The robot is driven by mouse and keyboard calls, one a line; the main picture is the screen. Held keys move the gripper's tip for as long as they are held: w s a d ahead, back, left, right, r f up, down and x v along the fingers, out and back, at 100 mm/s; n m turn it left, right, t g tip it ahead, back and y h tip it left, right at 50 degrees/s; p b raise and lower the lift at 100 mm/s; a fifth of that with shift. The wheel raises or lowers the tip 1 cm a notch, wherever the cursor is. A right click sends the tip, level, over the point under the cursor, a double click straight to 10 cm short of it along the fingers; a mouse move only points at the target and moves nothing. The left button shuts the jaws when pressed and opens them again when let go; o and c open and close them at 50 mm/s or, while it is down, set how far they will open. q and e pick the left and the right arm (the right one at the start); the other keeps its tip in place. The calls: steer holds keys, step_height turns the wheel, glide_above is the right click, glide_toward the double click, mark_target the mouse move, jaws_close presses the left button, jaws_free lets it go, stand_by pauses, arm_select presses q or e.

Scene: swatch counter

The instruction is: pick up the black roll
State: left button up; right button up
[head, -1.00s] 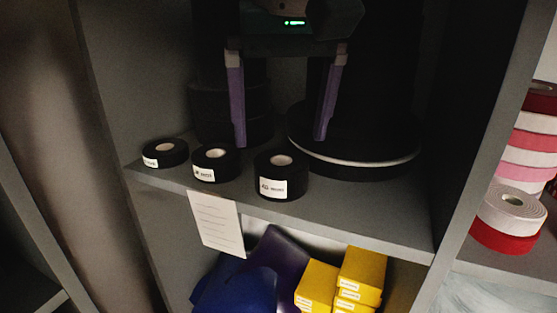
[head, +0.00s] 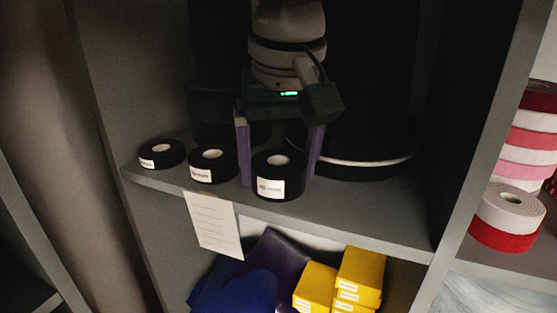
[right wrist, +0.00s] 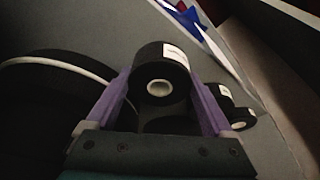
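Three black rolls with white labels stand in a row along the shelf's front edge: a flat left one (head: 162,160), a middle one (head: 199,177) and a taller right one (head: 293,188). My right gripper (head: 279,178) is open, pointing down, with one purple finger on each side of the right roll. In the right wrist view the right roll (right wrist: 152,58) lies between the fingertips, with a narrow gap beside the left finger. The fingers do not look closed on it. The middle roll is just outside one finger. My left gripper is not in view.
Large dark reels, one with a pale rim (head: 365,162), stand close behind the gripper. A paper note (head: 214,224) hangs from the shelf edge (head: 350,226). Yellow boxes (head: 360,272) and a blue item (head: 232,290) lie below. Red, pink and white rolls (head: 507,212) are stacked right.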

steer(key=c, duration=0.7)
steer(key=shift+c, duration=0.3)
steer(key=shift+r, duration=0.1)
